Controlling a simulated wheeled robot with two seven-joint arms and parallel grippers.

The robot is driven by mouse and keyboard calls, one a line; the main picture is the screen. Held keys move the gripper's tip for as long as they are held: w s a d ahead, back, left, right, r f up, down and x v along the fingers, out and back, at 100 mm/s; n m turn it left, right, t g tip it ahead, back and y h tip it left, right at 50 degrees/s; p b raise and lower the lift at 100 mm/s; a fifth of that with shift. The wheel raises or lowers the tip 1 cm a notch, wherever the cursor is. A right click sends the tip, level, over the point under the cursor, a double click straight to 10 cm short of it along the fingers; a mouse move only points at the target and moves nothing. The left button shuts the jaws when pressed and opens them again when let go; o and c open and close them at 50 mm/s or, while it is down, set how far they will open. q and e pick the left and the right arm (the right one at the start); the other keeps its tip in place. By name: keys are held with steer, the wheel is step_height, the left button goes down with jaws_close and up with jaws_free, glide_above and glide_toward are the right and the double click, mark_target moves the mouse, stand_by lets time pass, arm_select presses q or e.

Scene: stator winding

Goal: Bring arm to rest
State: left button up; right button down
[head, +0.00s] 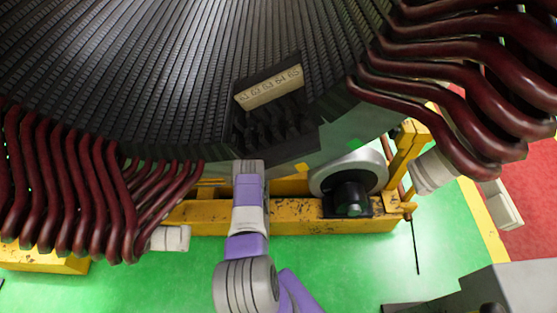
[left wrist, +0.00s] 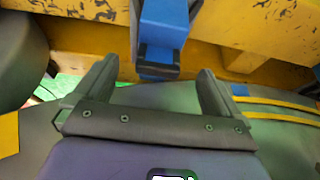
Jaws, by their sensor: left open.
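My left gripper (left wrist: 157,72) shows in the left wrist view. Its two dark fingers are apart and nothing is between their tips. They point towards a scuffed yellow beam (left wrist: 235,30) with a blue block (left wrist: 165,25) in front of it. In the head view one of my arms, purple, white and grey, reaches up the middle to the stator's lower edge. I cannot see gripper fingers at its end, nor tell which arm it is. The stator (head: 150,75) fills the top, with dark red coil ends (head: 90,190) on both sides. My right gripper is not seen.
A yellow frame (head: 300,212) runs under the stator, with a round grey and black wheel-like part (head: 350,180) at its right. A dark holder with a numbered pale strip (head: 270,87) sits at the stator. Green floor (head: 370,265) is open below.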

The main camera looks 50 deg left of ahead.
arm_select(q)
steer(key=shift+d+r, duration=0.1)
